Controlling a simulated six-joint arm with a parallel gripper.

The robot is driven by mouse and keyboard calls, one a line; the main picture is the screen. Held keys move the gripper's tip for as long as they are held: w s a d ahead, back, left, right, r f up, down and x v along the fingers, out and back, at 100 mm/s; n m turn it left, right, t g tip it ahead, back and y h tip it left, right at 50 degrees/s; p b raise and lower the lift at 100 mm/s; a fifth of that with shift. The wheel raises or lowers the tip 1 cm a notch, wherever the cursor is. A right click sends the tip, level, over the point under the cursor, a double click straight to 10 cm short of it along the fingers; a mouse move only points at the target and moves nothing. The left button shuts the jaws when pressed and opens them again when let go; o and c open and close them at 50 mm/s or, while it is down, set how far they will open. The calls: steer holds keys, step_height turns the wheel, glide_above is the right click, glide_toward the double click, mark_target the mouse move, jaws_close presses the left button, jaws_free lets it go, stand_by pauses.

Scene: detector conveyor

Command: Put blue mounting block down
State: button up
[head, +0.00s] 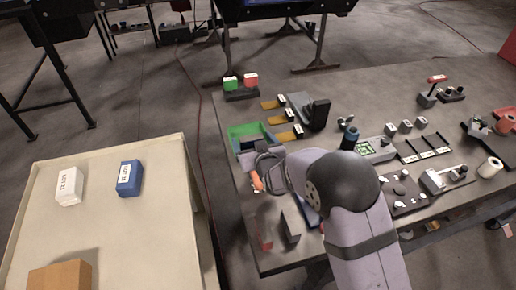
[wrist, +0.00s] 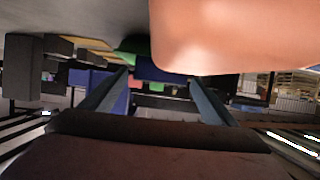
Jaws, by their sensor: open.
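A blue block (head: 130,178) with a white label sits on the cream side table at the left, and it is the likely blue mounting block. My gripper (head: 262,168) is well to its right, over the left end of the grey workbench beside a green bin. My gripper also shows in the wrist view (wrist: 157,80), with its two fingers apart. A dark blue shape (wrist: 158,70) lies beyond the fingertips; I cannot tell what it is. A blurred orange surface (wrist: 205,35) fills the top of the wrist view close to the camera. My arm hides part of the bench.
A white labelled block (head: 68,186) and a brown box (head: 60,275) share the cream table (head: 100,240). The green bin (head: 247,132), a rack (head: 318,114) and red and green blocks (head: 240,82) crowd the bench's left end. A gap separates the tables.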

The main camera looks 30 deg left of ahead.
steer(key=b+v, duration=0.3)
steer(key=v, duration=0.6)
steer(key=shift+s+d+b, duration=0.3)
steer(key=shift+b, duration=0.05)
steer(key=shift+v, duration=1.15)
steer(key=shift+r, duration=0.15)
steer(key=d+r+m+g+h+p, duration=0.2)
steer(key=d+h+p, duration=0.45)
steer(key=d, duration=1.75)
steer(key=s+d+f+m+g+h+b, duration=0.1)
steer(key=s+d+f+m+g+b, duration=0.2)
steer(key=s+d+f, duration=0.2)
steer(key=s+d+f+m+g+h+b, duration=0.2)
steer(key=s+d+f+m+g+b, duration=0.2)
steer(key=s+d, duration=0.6)
steer(key=shift+d+f, duration=0.45)
steer(key=shift+d, duration=0.45)
